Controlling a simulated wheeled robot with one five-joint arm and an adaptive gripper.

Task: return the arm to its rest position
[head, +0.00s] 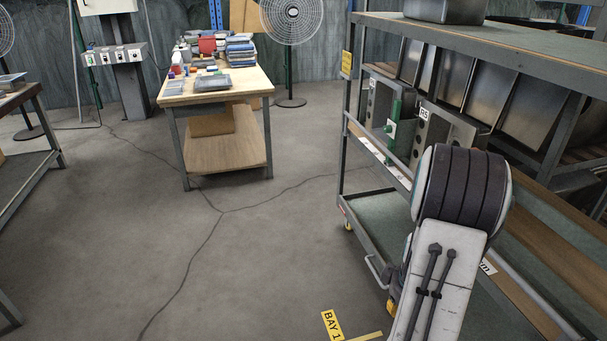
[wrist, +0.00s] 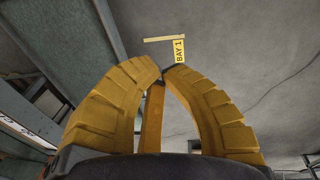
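My gripper (wrist: 163,70) shows in the wrist view, with two ribbed yellow fingers. Their tips come together and the gripper looks shut, with nothing seen held between them. Bare grey floor shows through the gap behind the tips. In the head view my arm stands at the right, its dark ribbed joint and white link in front of the rack.
The metal sink rack (head: 480,45) fills the right side, close to my arm. A green-and-white tagged holder (head: 392,127) sits on it. A BAY 1 floor sign (head: 332,325) also shows in the wrist view (wrist: 179,51). A cluttered workbench (head: 215,83) stands behind open floor.

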